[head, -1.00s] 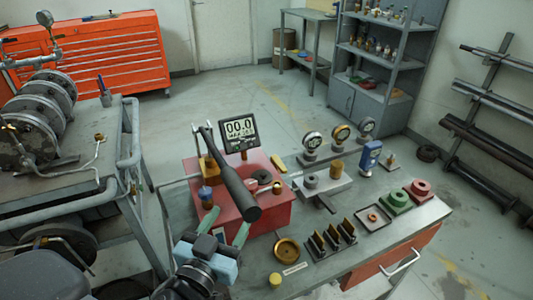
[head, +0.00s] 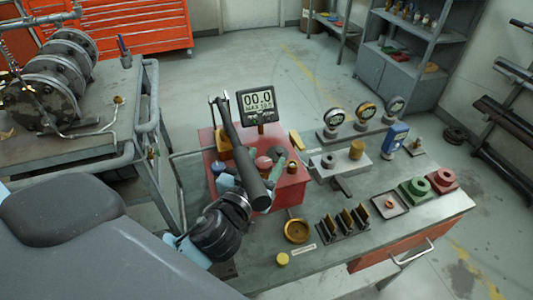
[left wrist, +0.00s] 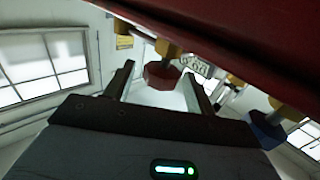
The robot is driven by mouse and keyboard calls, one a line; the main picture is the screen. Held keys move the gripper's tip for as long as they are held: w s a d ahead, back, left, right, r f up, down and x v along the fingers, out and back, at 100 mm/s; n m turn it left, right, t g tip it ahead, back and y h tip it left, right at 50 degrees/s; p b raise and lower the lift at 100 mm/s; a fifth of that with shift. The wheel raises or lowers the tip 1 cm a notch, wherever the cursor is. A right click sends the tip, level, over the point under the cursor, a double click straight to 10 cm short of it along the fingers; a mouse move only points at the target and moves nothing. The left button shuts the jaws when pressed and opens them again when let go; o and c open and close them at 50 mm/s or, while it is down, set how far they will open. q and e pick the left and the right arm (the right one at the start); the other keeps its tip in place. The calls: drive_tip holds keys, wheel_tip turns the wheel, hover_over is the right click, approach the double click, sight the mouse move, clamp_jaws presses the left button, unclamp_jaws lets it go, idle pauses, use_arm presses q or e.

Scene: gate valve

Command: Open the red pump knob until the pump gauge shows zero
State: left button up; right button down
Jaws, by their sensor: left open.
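The red pump (head: 291,192) stands on the workbench, with a long black lever (head: 243,150) slanting across it. Its digital gauge (head: 258,104) reads 00.0, with a smaller MAX line below. My left gripper (head: 236,188) is at the pump's front, partly behind the lever. In the left wrist view the red knob (left wrist: 161,76), on a brass stem, shows between my two open fingers, with gaps at its sides. I cannot make out this knob in the head view. A blue knob (left wrist: 266,129) is to the right in the wrist view; it also shows in the head view (head: 217,168).
Gauges on a stand (head: 334,118), a blue meter (head: 398,136), a brass dish (head: 297,230), a slotted black rack (head: 342,222) and green and red blocks (head: 414,189) crowd the bench. A grey cart (head: 150,110) stands close at left.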

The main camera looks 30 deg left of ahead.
use_arm(q)
drive_tip(key=shift+w+a, duration=0.1)
drive_tip(key=shift+w, duration=1.05)
drive_tip(key=c, duration=1)
drive_tip(key=shift+o, duration=0.2)
drive_tip(key=shift+a+n+y+b, duration=0.1)
drive_tip(key=shift+n+y+b, duration=0.25)
drive_tip(key=shift+n+y, duration=0.65)
drive_tip(key=o, duration=1)
drive_tip(key=shift+c, duration=0.2)
drive_tip(key=shift+s, duration=0.15)
